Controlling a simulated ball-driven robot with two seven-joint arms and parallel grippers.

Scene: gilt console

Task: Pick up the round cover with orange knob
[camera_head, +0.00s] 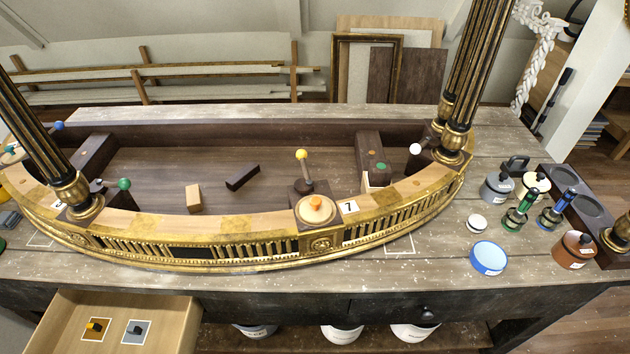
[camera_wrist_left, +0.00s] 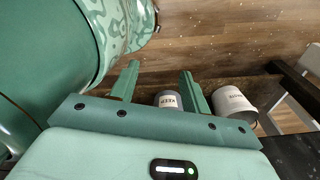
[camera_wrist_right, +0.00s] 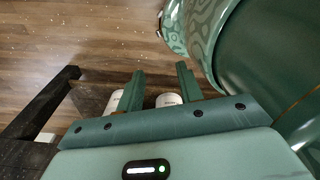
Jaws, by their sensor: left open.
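The round cover (camera_head: 315,209) is a cream disc with an orange knob (camera_head: 316,202) on top. It sits on the front middle of the gilt console (camera_head: 250,235), left of a tag marked 7. Neither arm shows in the head view. In the left wrist view my left gripper (camera_wrist_left: 160,72) is open and empty, its fingers apart over the floor. In the right wrist view my right gripper (camera_wrist_right: 160,72) has its fingers apart and is empty, also over the floor. Both are away from the cover.
A yellow-knobbed lever (camera_head: 303,165) stands just behind the cover. Dark fluted columns (camera_head: 470,80) rise at both ends. An open drawer (camera_head: 120,310) juts out at front left. White buckets (camera_head: 342,333) stand below.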

